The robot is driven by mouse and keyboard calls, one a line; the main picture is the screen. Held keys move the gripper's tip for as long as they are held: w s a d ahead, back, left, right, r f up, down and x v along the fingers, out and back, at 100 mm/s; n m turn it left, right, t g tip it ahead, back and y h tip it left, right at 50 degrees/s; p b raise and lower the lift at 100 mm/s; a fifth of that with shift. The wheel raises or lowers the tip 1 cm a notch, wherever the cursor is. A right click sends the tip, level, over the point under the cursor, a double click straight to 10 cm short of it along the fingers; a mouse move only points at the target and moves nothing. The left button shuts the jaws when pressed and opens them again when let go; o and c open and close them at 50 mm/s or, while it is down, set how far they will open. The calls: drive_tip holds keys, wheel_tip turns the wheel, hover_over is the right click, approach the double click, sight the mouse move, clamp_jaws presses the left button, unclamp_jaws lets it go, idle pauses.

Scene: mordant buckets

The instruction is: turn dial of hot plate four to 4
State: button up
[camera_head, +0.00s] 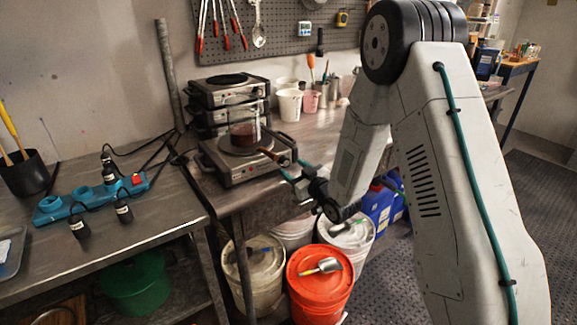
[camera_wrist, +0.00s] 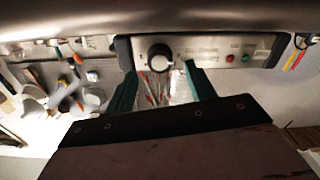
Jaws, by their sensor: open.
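A grey hot plate (camera_head: 240,164) with a dark reddish pot (camera_head: 244,136) on it stands at the front of the bench. My gripper (camera_head: 290,168) is at its front right side, near the control panel. In the wrist view, a round dial (camera_wrist: 160,57) with a pale face and dark rim sits on the metal panel (camera_wrist: 208,51). My gripper (camera_wrist: 159,68) is open, with one teal finger on each side of the dial. I cannot tell whether either finger touches it. The dial's setting and the panel's lettering are too small to read. No number four is legible on any plate.
More hot plates (camera_head: 229,104) are stacked behind. White cups (camera_head: 289,104) stand to their right. A blue power strip (camera_head: 90,198) with plugs and cords lies on the left bench. Buckets, including an orange one (camera_head: 320,287), stand on the floor below my gripper.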

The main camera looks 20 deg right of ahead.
sight(286, 163)
drive_tip(key=shift+x, duration=1.7)
drive_tip(key=c, duration=1)
